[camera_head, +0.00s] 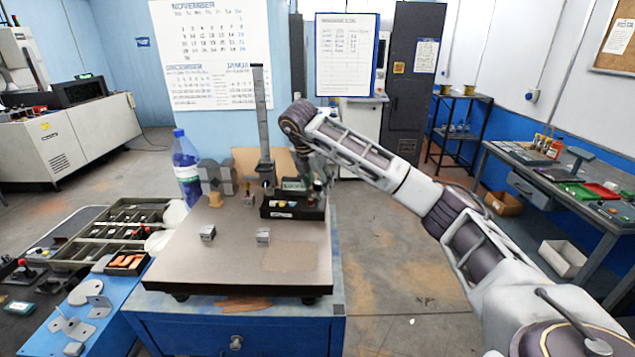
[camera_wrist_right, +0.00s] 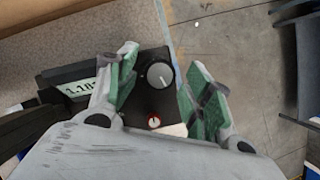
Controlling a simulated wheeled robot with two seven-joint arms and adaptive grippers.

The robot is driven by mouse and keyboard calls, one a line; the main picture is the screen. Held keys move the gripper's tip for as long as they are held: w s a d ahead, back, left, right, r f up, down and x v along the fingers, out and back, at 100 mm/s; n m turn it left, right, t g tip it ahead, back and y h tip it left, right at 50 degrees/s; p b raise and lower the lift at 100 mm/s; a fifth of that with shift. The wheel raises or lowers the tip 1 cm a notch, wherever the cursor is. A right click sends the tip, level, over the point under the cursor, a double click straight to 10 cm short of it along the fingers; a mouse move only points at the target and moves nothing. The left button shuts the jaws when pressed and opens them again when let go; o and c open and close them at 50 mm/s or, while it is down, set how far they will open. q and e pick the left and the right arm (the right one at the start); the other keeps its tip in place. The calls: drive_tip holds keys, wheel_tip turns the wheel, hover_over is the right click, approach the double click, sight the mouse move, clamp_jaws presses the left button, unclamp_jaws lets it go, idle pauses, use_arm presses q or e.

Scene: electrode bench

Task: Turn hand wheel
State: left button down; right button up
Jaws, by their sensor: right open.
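The hand wheel (camera_wrist_right: 159,75) is a round grey knob with a white mark, on a black housing seen in the right wrist view. The housing belongs to a height gauge with a tall dark column (camera_head: 262,115) and a black base (camera_head: 285,211) at the back right of the plate. My right gripper (camera_wrist_right: 163,80) is open, with its green-padded fingers on either side of the wheel and gaps visible between. In the head view, my right gripper (camera_head: 318,186) is partly hidden at the gauge. My left gripper is out of view.
The gauge's display (camera_wrist_right: 82,88) lies left of the wheel. The stone plate (camera_head: 225,262) carries two small metal blocks (camera_head: 208,233) (camera_head: 263,236). A blue bottle (camera_head: 186,168) stands at its back left. The plate's front is mostly clear.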

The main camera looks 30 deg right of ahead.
drive_tip(key=shift+r, duration=0.15)
drive_tip(key=v, duration=0.7)
drive_tip(key=shift+r, duration=0.25)
idle(1.0)
drive_tip(key=shift+a, duration=0.15)
drive_tip(key=shift+s, duration=0.1)
idle(0.3)
